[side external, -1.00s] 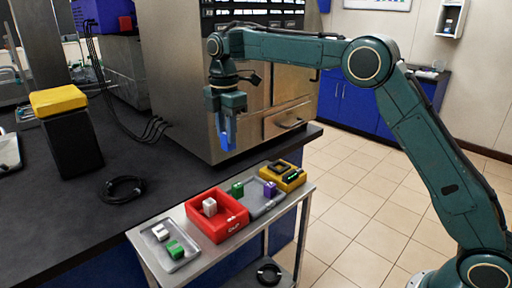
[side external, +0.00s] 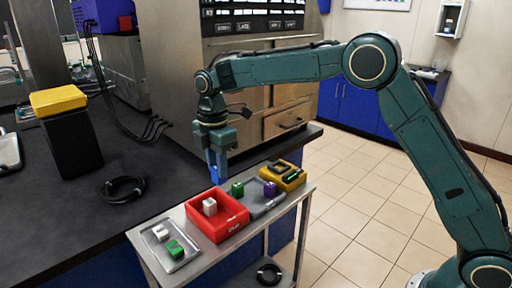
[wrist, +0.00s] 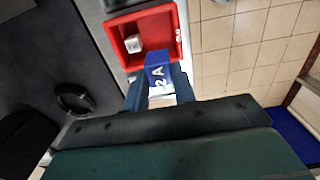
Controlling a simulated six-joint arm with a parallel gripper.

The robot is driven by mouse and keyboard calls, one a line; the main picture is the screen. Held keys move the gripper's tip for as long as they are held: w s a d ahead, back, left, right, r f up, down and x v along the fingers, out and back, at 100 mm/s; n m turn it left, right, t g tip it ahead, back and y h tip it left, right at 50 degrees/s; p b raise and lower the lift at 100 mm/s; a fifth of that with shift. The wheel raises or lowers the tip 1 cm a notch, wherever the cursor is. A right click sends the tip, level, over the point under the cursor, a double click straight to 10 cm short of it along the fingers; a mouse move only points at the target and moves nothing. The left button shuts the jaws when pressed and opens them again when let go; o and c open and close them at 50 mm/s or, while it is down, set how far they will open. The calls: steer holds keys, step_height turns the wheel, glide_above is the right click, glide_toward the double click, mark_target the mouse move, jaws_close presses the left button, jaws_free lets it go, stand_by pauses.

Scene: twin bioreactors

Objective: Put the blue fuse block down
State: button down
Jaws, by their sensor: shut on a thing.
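The blue fuse block (wrist: 157,70) is in my gripper (wrist: 158,92), between the two fingers, with white lettering facing the wrist camera. In the side external view my gripper (side external: 216,155) points down and the blue block (side external: 213,167) shows partly between its fingers. The block is in the air, above the rear edge of the cart near the red bin (side external: 232,228). The bin holds one white block (side external: 210,206). In the wrist view the red bin (wrist: 116,42) lies just beyond the blue block.
A grey tray (side external: 178,264) with a white and a green block is left of the bin. Another tray (side external: 259,205) with a green and a purple block is right of it. A yellow device (side external: 296,182) stands at the cart's far end. A black cable coil (side external: 122,189) lies on the bench.

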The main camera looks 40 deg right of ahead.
steer(key=shift+f, duration=7.2)
steer(key=shift+f, duration=0.1)
steer(key=c, duration=1.4)
jaws_free()
steer(key=shift+c, duration=0.2)
step_height(320, 180, up, 12)
steer(key=shift+r, duration=0.15)
